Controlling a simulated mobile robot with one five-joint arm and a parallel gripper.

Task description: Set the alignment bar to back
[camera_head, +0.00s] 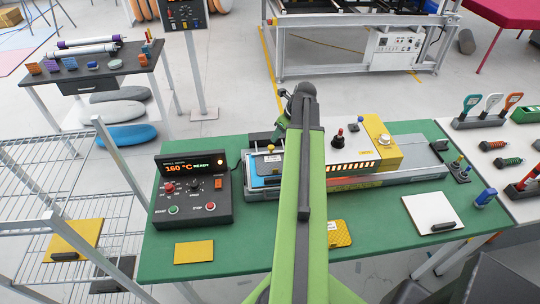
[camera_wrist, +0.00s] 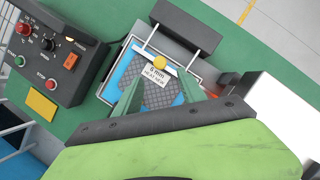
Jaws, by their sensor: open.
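The welding machine's left end, with a blue plate and grey textured pad (camera_wrist: 150,82), lies below my gripper in the wrist view. The pad carries a yellow knob (camera_wrist: 159,62) and a white "6 mm" label. A black bar (camera_wrist: 185,27) on two thin rods stands off the plate's far edge; it looks like the alignment bar, but no marking confirms this. My gripper (camera_wrist: 160,82) is open and empty, its green fingers apart over the pad. In the head view, the blue plate (camera_head: 266,181) is partly hidden by my arm, and my fingertips cannot be made out clearly.
A control box (camera_head: 192,190) reading 160 °C and READY stands left of the machine. A red-knobbed part and a yellow block (camera_head: 383,150) stand to the right. A white board (camera_head: 430,212) lies at front right.

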